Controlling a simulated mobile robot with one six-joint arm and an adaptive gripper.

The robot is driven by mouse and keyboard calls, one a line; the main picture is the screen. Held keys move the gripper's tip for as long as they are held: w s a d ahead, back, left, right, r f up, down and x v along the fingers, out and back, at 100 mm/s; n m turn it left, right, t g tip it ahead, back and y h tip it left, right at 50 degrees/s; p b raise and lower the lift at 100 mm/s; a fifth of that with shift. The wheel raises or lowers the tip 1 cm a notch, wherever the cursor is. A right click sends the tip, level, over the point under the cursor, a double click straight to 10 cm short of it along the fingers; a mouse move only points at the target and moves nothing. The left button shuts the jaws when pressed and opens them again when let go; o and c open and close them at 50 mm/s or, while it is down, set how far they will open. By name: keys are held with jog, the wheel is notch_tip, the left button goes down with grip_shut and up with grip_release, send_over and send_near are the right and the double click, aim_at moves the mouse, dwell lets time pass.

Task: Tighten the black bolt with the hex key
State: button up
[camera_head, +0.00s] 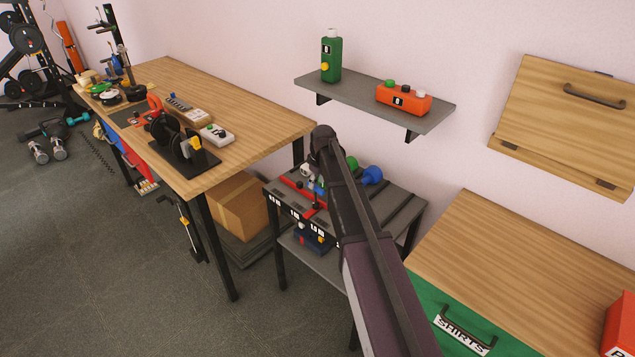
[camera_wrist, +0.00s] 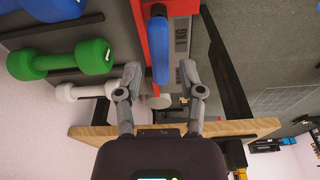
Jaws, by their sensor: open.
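I cannot pick out the black bolt or the hex key for certain in either view. My gripper (camera_wrist: 160,76) is open in the wrist view, its two grey fingers spread apart. A blue rounded bar (camera_wrist: 160,50) beside a red upright part (camera_wrist: 140,40) shows beyond and between the fingertips; I see no contact with it. In the head view my arm reaches over the low dark rack, and the gripper is largely hidden behind it. A black device with a yellow part (camera_head: 190,147) stands on a dark plate at the near end of the long wooden table.
The long wooden table (camera_head: 250,112) also carries several tools and boxes. The low rack (camera_head: 400,205) holds small dumbbells, including a green one (camera_wrist: 80,58). A grey wall shelf (camera_head: 358,101) holds a green bottle (camera_head: 331,60) and an orange box (camera_head: 404,100). The right tabletop (camera_head: 530,255) is mostly clear.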

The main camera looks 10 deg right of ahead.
aim_at(316, 192)
jog(key=shift+w+a+f+b, duration=0.15)
jog(key=shift+w+f+b, duration=0.05)
jog(key=shift+f+b, duration=1.15)
jog(key=shift+w+a+f+b, duration=0.1)
jog(key=shift+w+f+b, duration=0.05)
jog(key=shift+f+b, duration=1.1)
jog(key=shift+f, duration=0.15)
grip_shut()
jog(key=shift+m, duration=0.3)
jog(key=m, duration=0.3)
jog(key=shift+d+h, duration=0.1)
jog(key=shift+h, duration=0.2)
jog(key=m, duration=0.5)
jog(key=shift+h, duration=0.4)
jog(key=m, duration=0.4)
jog(key=shift+h, duration=0.3)
jog(key=shift+d+m+g, duration=0.1)
jog(key=shift+m+g, duration=0.2)
jog(key=shift+m, duration=2)
